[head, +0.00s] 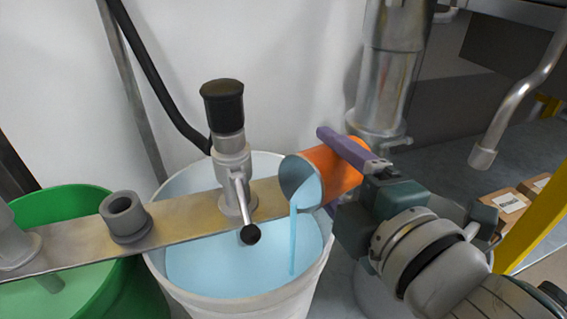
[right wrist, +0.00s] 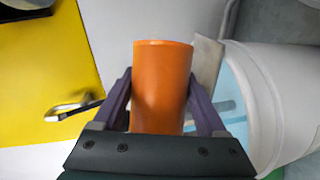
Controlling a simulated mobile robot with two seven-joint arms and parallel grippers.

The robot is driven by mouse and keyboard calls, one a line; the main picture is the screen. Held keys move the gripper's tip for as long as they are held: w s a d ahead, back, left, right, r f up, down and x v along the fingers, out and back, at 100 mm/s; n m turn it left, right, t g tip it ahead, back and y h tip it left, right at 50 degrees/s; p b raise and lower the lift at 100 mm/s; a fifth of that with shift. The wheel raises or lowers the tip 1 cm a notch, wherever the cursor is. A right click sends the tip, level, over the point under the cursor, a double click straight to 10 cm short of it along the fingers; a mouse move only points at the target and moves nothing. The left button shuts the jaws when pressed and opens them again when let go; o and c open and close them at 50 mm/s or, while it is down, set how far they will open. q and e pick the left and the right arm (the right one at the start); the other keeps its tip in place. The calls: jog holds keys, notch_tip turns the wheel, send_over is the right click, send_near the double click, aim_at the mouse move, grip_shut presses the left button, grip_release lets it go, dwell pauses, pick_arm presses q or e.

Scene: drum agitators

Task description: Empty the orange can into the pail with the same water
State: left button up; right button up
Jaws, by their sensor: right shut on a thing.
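The orange can (head: 335,168) is tilted with its mouth down to the left over the white pail (head: 160,264). Light blue water (head: 293,240) runs from its mouth in a thin stream into the light blue water in the pail. My right gripper (head: 345,172) is shut on the can, with purple fingers on both its sides. In the right wrist view the can (right wrist: 162,88) stands between the fingers, with the white pail (right wrist: 285,95) to its right. My left gripper is not in view.
A metal bar (head: 180,219) with a black-topped agitator fitting (head: 228,150) lies across the pail, close to the can. A green pail (head: 125,285) with pale green liquid stands at the left. Boxes (head: 507,205) and a yellow post (head: 540,215) are at the right.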

jog(key=shift+s+a+f+b, duration=0.1)
jog(key=shift+b, duration=0.25)
jog(key=shift+f+n+t+b, duration=0.3)
jog(key=shift+n+b, duration=0.4)
jog(key=shift+b, duration=0.2)
dwell(0.7)
jog(key=shift+s+a+r, duration=0.15)
jog(key=shift+r, duration=0.05)
dwell(0.4)
